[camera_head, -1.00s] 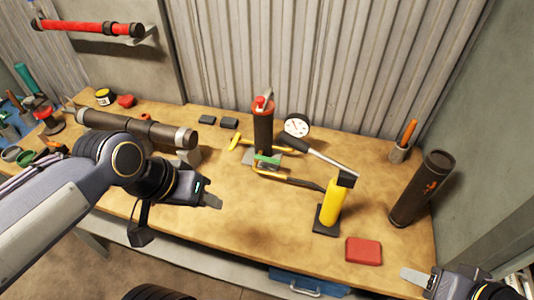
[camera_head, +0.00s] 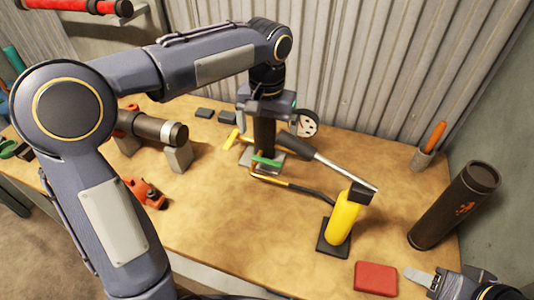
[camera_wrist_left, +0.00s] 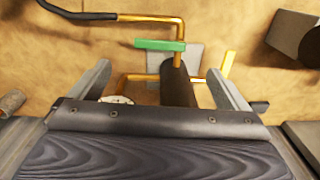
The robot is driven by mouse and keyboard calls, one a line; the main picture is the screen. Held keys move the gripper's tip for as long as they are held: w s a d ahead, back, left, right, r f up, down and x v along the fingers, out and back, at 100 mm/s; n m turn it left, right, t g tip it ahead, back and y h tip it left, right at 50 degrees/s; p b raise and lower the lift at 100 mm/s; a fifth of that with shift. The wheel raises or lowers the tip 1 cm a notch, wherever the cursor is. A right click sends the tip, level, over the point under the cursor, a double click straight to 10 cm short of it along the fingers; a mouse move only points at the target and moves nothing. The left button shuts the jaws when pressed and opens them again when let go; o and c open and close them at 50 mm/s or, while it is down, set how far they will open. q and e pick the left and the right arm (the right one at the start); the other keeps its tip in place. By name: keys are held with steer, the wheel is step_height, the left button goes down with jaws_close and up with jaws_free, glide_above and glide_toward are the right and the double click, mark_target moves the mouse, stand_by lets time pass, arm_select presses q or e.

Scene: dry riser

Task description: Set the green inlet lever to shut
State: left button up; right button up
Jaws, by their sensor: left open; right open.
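The green lever (camera_head: 267,161) is a short bar on the yellow pipe at the foot of the dark upright riser (camera_head: 264,138). In the left wrist view the green lever (camera_wrist_left: 160,44) lies crosswise over the pipe, beyond my fingertips. My left gripper (camera_head: 266,112) points down over the riser's top, which it hides. In the left wrist view my left gripper (camera_wrist_left: 160,70) is open, with the riser (camera_wrist_left: 178,85) between its spread fingers and the lever apart from them. My right gripper (camera_head: 442,283) is at the lower right, away from the lever, mostly cut off.
A yellow hand pump (camera_head: 342,217) with a long handle (camera_head: 340,168) stands right of the riser. A gauge (camera_head: 305,123) is behind. A red block (camera_head: 376,278), a dark cylinder (camera_head: 455,205) and a horizontal pipe (camera_head: 150,127) are also on the bench. The bench's middle front is clear.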

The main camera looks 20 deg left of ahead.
mark_target(267, 161)
arm_select(q)
step_height(267, 161, down, 8)
steer(key=shift+f, duration=0.15)
stand_by(0.3)
steer(key=c, duration=1.4)
